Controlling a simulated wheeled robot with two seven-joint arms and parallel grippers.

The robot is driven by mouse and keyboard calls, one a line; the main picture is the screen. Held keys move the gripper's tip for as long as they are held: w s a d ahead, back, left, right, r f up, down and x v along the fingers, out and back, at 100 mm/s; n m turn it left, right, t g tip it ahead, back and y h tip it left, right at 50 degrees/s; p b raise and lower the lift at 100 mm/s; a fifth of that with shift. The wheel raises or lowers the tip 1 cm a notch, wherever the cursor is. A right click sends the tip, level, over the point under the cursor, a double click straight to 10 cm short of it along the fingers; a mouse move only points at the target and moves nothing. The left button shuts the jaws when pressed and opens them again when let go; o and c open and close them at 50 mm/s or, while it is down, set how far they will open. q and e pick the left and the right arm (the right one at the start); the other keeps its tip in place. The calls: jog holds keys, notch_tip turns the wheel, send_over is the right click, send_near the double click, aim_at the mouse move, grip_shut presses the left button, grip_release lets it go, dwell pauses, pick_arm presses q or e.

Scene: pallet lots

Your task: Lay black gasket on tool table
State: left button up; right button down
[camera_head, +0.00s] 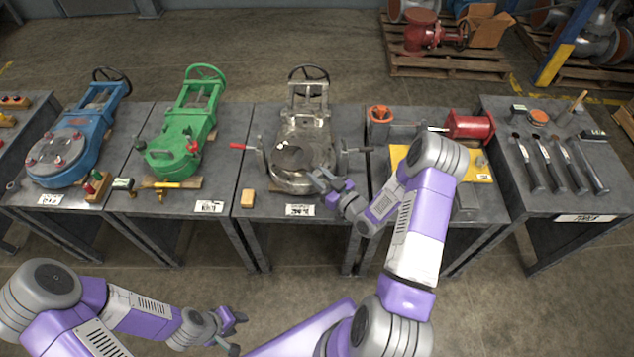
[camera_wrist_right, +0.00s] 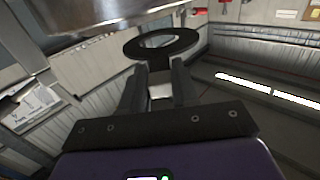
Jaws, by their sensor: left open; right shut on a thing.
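The black gasket (camera_wrist_right: 190,42) is a flat dark ring held between the fingers of my right gripper (camera_wrist_right: 158,85) in the right wrist view. In the head view my right gripper (camera_head: 322,182) is at the front edge of the bare-metal valve (camera_head: 300,165), and I cannot clearly make out the gasket there. The tool table (camera_head: 520,199) is the grey table at the far right, holding several dark hammer-like tools (camera_head: 550,165). My left gripper (camera_head: 236,328) is open and empty at the bottom of the head view, away from the tables.
A green valve (camera_head: 180,135) and a blue valve (camera_head: 90,125) sit on tables to the left. Between the metal valve and the tool table, another table holds a yellow sheet (camera_head: 398,158) and a red cylinder (camera_head: 470,127). The tool table's front left area is bare.

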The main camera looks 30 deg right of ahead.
notch_tip(320, 180, down, 4)
jog(key=shift+r+b, duration=0.1)
jog(key=shift+b, duration=0.55)
jog(key=c, duration=0.8)
grip_release()
jog(key=shift+c, duration=0.2)
